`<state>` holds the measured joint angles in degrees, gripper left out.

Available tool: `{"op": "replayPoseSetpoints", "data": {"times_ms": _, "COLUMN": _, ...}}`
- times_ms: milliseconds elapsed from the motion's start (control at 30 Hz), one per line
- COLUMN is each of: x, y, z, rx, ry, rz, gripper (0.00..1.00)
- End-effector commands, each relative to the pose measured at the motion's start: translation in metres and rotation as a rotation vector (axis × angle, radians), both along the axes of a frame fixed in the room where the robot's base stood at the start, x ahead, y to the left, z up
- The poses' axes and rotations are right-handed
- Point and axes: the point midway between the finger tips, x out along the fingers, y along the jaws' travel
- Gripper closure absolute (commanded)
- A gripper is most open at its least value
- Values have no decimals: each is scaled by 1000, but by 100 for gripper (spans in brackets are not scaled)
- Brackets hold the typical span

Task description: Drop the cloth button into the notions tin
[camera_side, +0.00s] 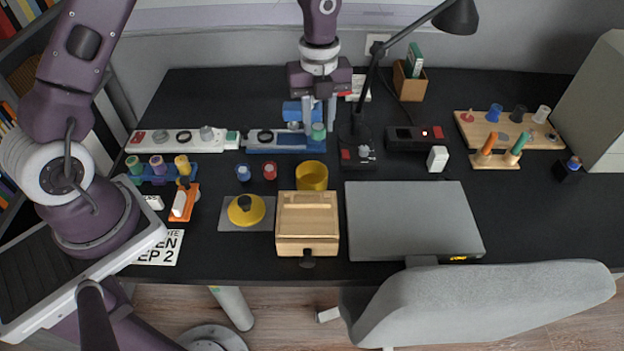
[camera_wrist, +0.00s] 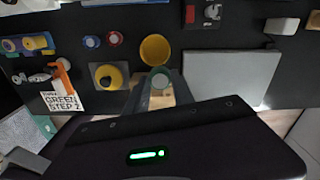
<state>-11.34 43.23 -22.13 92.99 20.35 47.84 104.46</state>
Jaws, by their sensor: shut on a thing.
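My gripper (camera_side: 318,121) points down over the back middle of the desk. It is shut on a small round green thing (camera_side: 318,132), which I take to be the cloth button. In the wrist view the green round thing (camera_wrist: 160,79) sits between the fingertips. A yellow round open container (camera_side: 311,176), likely the notions tin, stands on the desk in front of the gripper and behind the wooden box. It also shows in the wrist view (camera_wrist: 155,48), beyond the fingertips. The held thing is above the desk and apart from the yellow container.
Blue and red small pieces (camera_side: 269,171) stand left of the tin. A black lamp (camera_side: 358,140) rises right of my gripper.

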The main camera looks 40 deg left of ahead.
Motion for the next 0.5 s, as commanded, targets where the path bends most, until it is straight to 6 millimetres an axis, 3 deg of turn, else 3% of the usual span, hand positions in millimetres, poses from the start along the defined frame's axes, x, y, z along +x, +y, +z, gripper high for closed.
{"op": "replayPoseSetpoints", "data": {"times_ms": 500, "x": 0, "y": 0, "z": -68, "rx": 1, "ry": 3, "rz": -2, "gripper": 100}}
